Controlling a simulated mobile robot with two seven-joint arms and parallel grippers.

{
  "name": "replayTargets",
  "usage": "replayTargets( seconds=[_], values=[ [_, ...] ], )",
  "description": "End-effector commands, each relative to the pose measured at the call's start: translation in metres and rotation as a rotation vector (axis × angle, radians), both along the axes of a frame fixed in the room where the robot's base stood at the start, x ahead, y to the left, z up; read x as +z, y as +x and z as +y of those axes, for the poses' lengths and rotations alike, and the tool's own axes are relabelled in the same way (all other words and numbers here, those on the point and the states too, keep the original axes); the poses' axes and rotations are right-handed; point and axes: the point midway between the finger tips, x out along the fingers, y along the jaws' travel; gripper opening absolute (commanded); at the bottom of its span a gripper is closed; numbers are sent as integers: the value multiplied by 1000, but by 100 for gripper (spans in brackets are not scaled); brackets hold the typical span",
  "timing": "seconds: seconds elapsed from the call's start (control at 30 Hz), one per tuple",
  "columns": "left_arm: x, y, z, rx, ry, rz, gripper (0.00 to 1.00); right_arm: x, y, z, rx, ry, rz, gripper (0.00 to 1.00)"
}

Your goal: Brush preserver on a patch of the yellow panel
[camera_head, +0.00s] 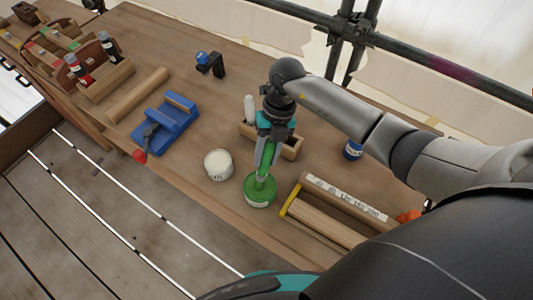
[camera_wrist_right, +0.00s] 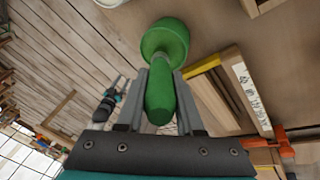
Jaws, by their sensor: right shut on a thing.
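My right gripper (camera_head: 264,166) points down over the workbench, shut on the handle of a green round-headed tool (camera_head: 259,190), likely the brush. A pale band shows under its wide head. In the right wrist view, the handle of the green tool (camera_wrist_right: 165,50) lies between my right gripper's fingers (camera_wrist_right: 160,85). An open white tin (camera_head: 218,165) with pale contents stands left of the tool; its label is too small to read. No large yellow panel is clear to me. My left gripper (camera_wrist_right: 120,88) seems to show small in the right wrist view, its jaws unclear.
A wooden tray with a yellow end (camera_head: 290,201) and a numbered strip lies right of the tool. A blue fixture (camera_head: 165,125), a wooden roller (camera_head: 137,94) and a blue-labelled jar (camera_head: 353,149) stand on the bench. Scaffold pipes (camera_head: 345,40) cross behind.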

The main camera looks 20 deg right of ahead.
Motion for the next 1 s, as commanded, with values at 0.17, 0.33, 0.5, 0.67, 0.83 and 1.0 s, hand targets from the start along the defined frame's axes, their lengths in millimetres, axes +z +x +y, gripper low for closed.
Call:
replayTargets(
  seconds=[0.17,0.33,0.5,0.67,0.83,1.0],
  values=[
    [0,0,0,0,0,0,50,-1,0,0,-1,-1,0,0],
    [0,0,0,0,0,0,50,-2,-1,0,0,-2,1,0],
    [0,0,0,0,0,0,50,-2,-1,0,-1,-2,2,0],
    [6,0,0,0,0,0,50,4,-1,-1,-1,-2,2,0],
    [20,0,0,0,0,0,50,20,0,-1,0,-2,0,0],
    [32,0,0,0,0,0,50,34,0,0,0,-1,0,0]
  ],
)
